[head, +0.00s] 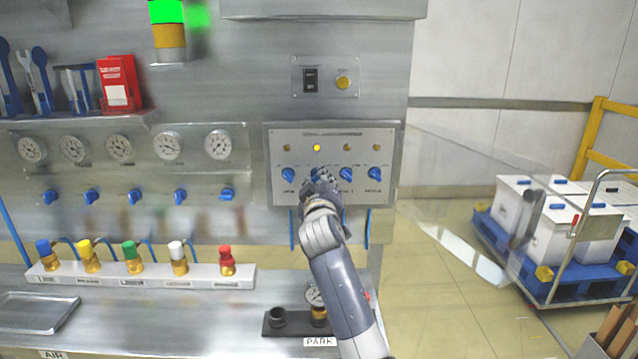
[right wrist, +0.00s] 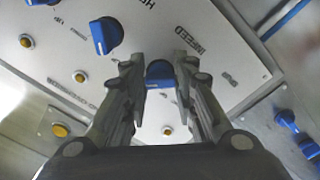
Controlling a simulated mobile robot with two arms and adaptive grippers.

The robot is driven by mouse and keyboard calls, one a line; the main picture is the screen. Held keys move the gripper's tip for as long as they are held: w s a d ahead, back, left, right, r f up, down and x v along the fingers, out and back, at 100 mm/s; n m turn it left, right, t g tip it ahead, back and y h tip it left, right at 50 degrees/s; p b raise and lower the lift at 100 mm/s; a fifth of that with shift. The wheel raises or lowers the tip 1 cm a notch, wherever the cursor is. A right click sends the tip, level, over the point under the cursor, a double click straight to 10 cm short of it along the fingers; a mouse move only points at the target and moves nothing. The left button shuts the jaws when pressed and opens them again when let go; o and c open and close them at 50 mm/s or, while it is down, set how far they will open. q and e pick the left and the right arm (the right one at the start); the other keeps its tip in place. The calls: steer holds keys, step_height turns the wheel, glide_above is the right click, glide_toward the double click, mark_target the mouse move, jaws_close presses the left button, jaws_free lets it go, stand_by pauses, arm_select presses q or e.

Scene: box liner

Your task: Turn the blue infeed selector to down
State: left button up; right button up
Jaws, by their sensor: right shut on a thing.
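The blue infeed selector (right wrist: 160,74) is a small blue knob on the pale panel, beside the printed INFEED label (right wrist: 188,38) in the right wrist view. My right gripper (right wrist: 160,85) has a finger on each side of it and is shut on it. In the head view my right gripper (head: 318,180) reaches the panel (head: 393,140) from below and hides this knob. The way the knob points is hard to tell between the fingers. My left gripper is not in view.
Other blue selectors show on the panel, one to the left (head: 288,175) and two to the right (head: 346,173) of my gripper. A yellow lamp (head: 317,147) glows above it. Gauges and blue valves (head: 135,197) line the wall at left. Coloured fittings (head: 133,252) stand on the bench.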

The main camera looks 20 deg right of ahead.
steer(key=shift+r, duration=0.1)
steer(key=o, duration=1.1)
steer(key=shift+c, duration=0.2)
steer(key=shift+w, duration=0.1)
steer(key=v, duration=1.2)
